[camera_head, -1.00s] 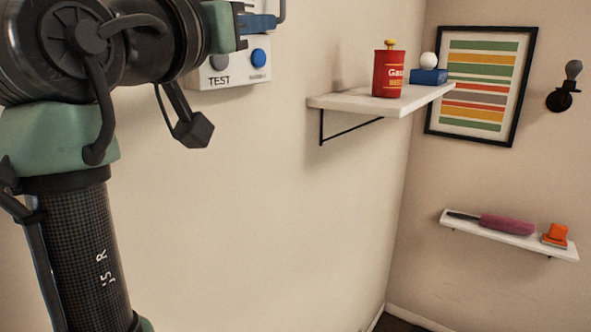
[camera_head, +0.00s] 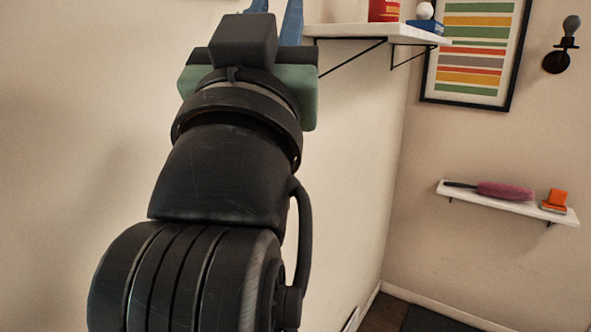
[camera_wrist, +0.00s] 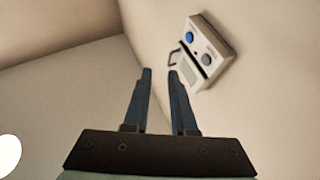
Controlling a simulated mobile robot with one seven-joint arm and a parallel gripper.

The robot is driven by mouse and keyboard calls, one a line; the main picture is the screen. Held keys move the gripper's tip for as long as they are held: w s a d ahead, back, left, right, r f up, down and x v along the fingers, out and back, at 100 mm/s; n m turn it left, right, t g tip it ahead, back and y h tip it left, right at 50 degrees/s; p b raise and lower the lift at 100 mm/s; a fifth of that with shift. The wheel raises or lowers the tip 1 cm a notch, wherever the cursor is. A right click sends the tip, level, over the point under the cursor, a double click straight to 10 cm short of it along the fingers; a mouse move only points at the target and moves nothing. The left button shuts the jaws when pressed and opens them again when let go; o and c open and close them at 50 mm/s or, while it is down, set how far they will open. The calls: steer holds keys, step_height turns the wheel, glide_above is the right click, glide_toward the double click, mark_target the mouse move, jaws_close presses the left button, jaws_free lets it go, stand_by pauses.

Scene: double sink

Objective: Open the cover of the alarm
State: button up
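The alarm (camera_wrist: 207,52) is a white box on the wall with a blue button, a grey button and a dark slot or seam across it. It appears tilted in the wrist view, right of my fingertips. A thin dark wire-like loop (camera_wrist: 177,57) sticks out from its side near my right fingertip; I cannot tell whether they touch. My gripper (camera_wrist: 160,72) is open, with two blue fingers and an empty gap between them. In the head view my gripper (camera_head: 275,12) shows at the top, partly cut off. The alarm is out of sight there.
A white wall shelf (camera_head: 365,34) with a red can (camera_head: 384,9) and a blue block (camera_head: 426,26) is right of my gripper. A striped picture (camera_head: 475,50), a wall lamp (camera_head: 562,57) and a lower shelf (camera_head: 500,203) are further right. The wall between is bare.

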steer(key=s+d+f+n+t+y+b, duration=0.1)
steer(key=s+f+t+y+b, duration=0.1)
steer(key=s+f+b, duration=0.4)
steer(key=s+f+t, duration=0.1)
steer(key=s, duration=0.2)
steer(key=shift+d+f+y+b, duration=0.3)
steer(key=shift+d+b, duration=0.05)
steer(key=shift+d, duration=0.05)
